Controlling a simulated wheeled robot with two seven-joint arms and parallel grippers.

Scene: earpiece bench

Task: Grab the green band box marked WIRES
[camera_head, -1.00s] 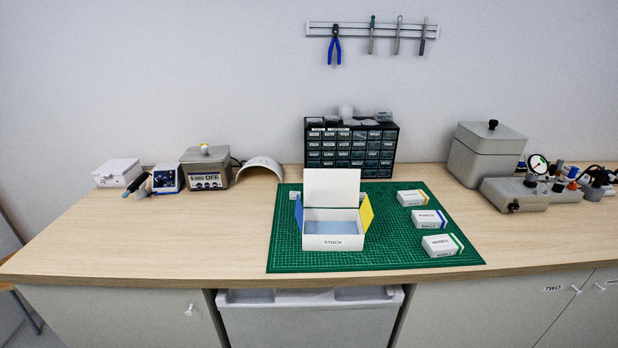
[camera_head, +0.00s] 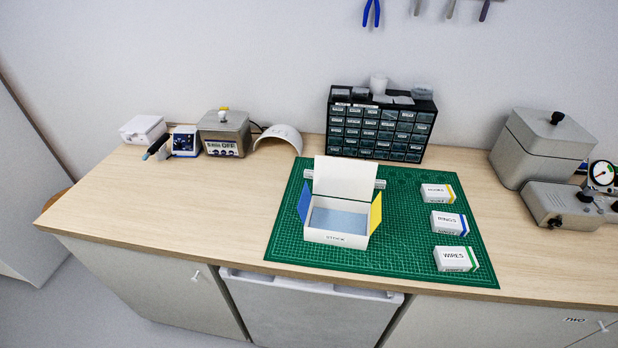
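The WIRES box (camera_head: 455,259) is a small white box with a green band at its right end. It lies on the green cutting mat (camera_head: 405,262), near the mat's front right corner. It is the nearest of three similar boxes in a column. Neither of my grippers is in view, and nothing touches the box.
Behind it lie the blue-banded RINGS box (camera_head: 448,223) and a yellow-banded box (camera_head: 437,193). The open STOCK box (camera_head: 336,238) stands to the left with its flaps up. A drawer cabinet (camera_head: 378,127) and a grey lidded machine (camera_head: 545,150) stand behind.

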